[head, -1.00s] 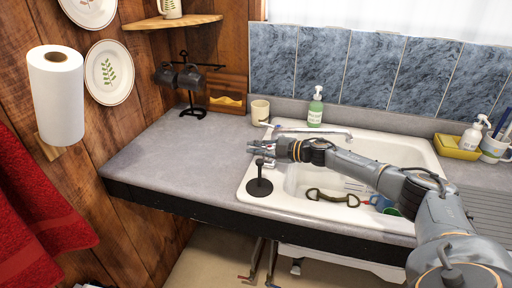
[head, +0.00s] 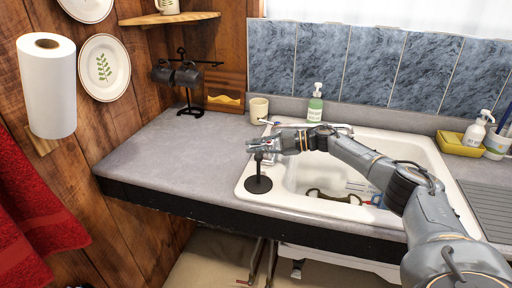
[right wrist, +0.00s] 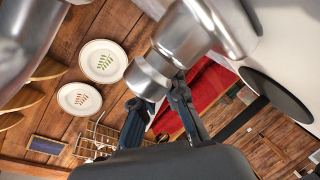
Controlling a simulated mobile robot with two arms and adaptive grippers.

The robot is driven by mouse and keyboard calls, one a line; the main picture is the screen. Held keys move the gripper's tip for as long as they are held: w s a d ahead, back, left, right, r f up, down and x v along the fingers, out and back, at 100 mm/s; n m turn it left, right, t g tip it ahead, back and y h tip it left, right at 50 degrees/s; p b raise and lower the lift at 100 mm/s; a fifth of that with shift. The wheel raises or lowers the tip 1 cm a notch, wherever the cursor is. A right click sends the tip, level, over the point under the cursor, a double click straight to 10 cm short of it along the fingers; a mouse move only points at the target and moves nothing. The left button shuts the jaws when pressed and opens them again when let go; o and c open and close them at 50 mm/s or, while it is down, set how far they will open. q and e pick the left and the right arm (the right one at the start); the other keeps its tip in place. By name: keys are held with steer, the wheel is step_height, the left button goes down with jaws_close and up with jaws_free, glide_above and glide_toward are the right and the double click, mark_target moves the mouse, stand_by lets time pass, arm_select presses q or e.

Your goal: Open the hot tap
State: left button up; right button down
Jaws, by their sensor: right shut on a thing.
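The chrome tap (head: 340,127) stands at the back left of the white sink, its spout reaching right. My right gripper (head: 262,146) is at the sink's left rim, in front of the tap's base, and partly hides the handles. In the right wrist view a rounded chrome knob (right wrist: 148,80), joined to a larger chrome body (right wrist: 205,28), sits between the fingertips of my right gripper (right wrist: 160,92). The gripper is shut on this knob. Hot or cold marking on it cannot be read. My left gripper is not in view.
A black round disc with a stem (head: 258,184) stands on the sink's left rim, just below the gripper. A cream cup (head: 259,109) and a green soap bottle (head: 315,104) stand behind. The grey counter (head: 170,160) on the left is mostly clear.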

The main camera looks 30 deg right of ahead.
steer(key=c, duration=1.4)
jaws_free()
steer(key=shift+w+a+f, duration=0.1)
steer(key=shift+w, duration=0.1)
steer(key=v, duration=1.2)
